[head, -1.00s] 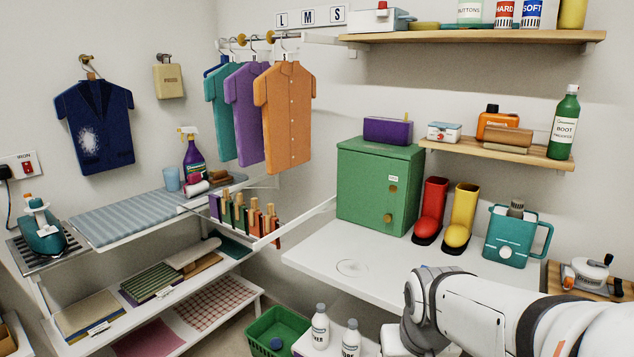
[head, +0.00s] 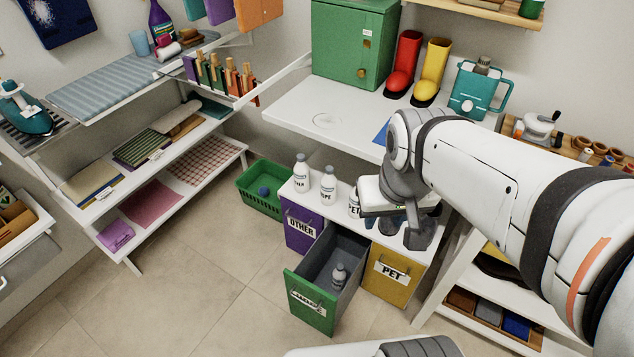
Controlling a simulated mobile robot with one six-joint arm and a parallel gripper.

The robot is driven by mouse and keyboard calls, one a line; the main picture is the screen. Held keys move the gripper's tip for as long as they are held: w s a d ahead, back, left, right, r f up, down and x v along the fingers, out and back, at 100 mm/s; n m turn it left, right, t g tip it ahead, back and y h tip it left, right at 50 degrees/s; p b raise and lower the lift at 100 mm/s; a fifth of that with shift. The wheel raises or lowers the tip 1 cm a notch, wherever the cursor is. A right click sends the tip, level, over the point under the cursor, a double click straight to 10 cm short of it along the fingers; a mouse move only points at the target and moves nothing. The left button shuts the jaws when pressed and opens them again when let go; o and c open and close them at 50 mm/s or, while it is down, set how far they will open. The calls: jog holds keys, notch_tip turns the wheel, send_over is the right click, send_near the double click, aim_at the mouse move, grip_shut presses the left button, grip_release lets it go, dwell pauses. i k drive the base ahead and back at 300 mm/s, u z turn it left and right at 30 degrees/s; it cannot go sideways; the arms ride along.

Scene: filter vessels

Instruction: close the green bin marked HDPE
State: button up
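The green bin (head: 308,300) is pulled out toward the floor from under the white counter, below the bottles. Its front carries a white label too small to read, with a handle over it. My gripper (head: 405,230) points down above the yellow PET bin, to the right of and behind the green bin's front. Its dark fingers look apart, with nothing seen between them. It does not touch the green bin.
The purple OTHER bin (head: 301,229) and yellow PET bin (head: 392,275) flank the green one, both shut. White bottles (head: 302,172) stand on the bin top (head: 290,188). A green basket (head: 262,190) sits to the left. The tiled floor (head: 200,285) in front is clear.

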aim_at(312, 299)
jog(key=u, duration=0.15)
jog(key=k, duration=1.75)
jog(key=z, duration=0.1)
jog(key=i, duration=0.35)
jog(key=z, duration=0.1)
